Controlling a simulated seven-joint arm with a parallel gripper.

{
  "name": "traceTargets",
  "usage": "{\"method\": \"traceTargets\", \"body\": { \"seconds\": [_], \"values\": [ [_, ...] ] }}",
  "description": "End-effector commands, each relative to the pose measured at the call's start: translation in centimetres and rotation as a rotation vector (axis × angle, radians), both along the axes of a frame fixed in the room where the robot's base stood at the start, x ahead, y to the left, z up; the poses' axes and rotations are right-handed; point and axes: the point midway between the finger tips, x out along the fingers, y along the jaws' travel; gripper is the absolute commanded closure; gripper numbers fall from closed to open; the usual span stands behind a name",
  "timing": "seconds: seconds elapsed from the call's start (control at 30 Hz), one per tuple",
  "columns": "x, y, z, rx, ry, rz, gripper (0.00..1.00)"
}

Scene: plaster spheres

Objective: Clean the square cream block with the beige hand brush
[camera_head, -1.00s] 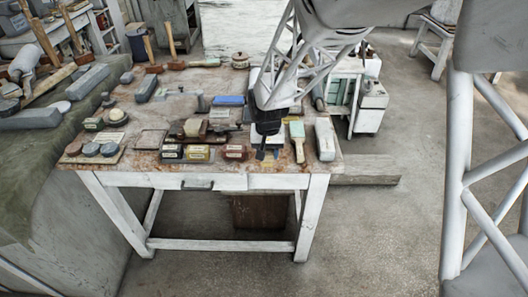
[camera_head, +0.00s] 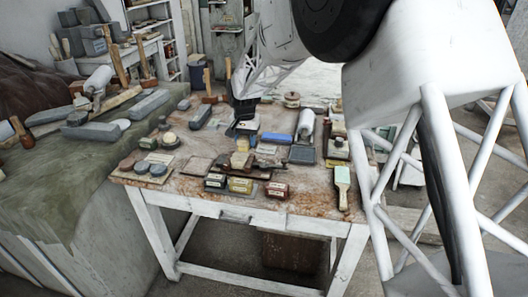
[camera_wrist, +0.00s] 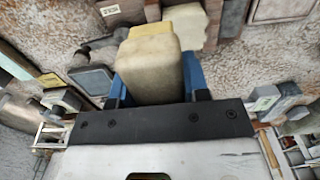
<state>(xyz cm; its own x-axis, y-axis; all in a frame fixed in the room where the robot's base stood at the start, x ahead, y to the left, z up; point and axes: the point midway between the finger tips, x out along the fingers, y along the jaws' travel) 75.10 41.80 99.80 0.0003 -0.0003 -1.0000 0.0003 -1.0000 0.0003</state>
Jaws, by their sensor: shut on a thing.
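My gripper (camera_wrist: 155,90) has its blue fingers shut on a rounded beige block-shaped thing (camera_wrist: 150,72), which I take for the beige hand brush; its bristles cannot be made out. In the head view my gripper (camera_head: 243,130) is over the middle of the table, and the held thing (camera_head: 243,145) shows just below it. The square cream block (camera_head: 239,160) sits close below, among brown wooden pieces. In the wrist view a cream surface (camera_wrist: 188,14), likely this block, lies beyond the held thing. Whether the two touch I cannot tell.
Small labelled boxes (camera_head: 240,186) stand along the front of the worktable (camera_head: 310,205). A brush with a pale green head (camera_head: 342,175) lies at the right front.

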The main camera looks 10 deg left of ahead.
Motion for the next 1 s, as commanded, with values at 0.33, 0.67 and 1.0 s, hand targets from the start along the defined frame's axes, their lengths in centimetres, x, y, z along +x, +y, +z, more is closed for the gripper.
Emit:
{"method": "traceTargets", "body": {
  "seconds": [0.33, 0.67, 1.0],
  "values": [
    [0.7, 2.1, 0.5, 0.0, 0.0, -0.001, 0.77],
    [0.7, 2.0, 0.4, 0.0, 0.0, -0.001, 0.77],
    [0.7, 2.0, -1.0, 0.0, 0.001, -0.001, 0.77]
  ]
}}
